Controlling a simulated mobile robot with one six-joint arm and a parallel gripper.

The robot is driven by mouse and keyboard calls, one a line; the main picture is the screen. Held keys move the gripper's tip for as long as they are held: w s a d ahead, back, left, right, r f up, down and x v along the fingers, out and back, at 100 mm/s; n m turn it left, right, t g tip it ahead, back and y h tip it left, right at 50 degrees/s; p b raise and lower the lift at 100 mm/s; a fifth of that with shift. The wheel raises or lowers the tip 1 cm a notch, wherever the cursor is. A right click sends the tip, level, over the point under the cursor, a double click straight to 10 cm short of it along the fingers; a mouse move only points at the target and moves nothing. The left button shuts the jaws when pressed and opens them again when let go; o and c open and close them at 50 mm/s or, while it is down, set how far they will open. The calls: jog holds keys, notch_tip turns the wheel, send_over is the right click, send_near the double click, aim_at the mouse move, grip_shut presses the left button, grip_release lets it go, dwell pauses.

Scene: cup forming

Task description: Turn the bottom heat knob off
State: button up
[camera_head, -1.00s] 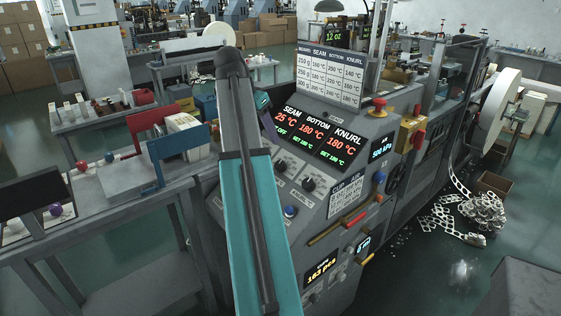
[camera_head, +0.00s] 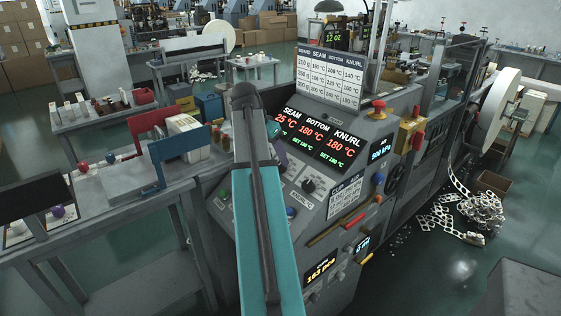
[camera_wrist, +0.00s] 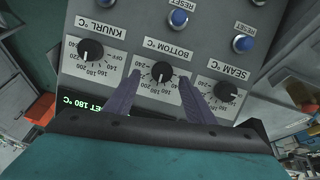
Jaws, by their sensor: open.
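The bottom heat knob (camera_wrist: 161,71) is a black round dial labelled BOTTOM °C, in the middle of a row of dials in the wrist view. The knurl knob (camera_wrist: 90,50) is left of it and the seam knob (camera_wrist: 226,90) right. My gripper (camera_wrist: 161,80) is open, its purple fingers on either side of the bottom knob; I cannot tell whether they touch it. The temperature display (camera_head: 318,138) reads 180 °C for bottom, with set 180 °C. In the head view my gripper (camera_head: 279,152) is partly behind my arm, and the bottom knob is not clear.
Blue reset buttons (camera_wrist: 178,19) sit beyond the dials. A red emergency button (camera_head: 377,108) stands on the machine's top. A table (camera_head: 95,200) with blue and red holders is at left. Scrap strips (camera_head: 462,222) lie on the floor at right.

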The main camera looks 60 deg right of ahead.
aim_at(280, 165)
jog(key=shift+p+x, duration=0.3)
jog(key=shift+x, duration=1.85)
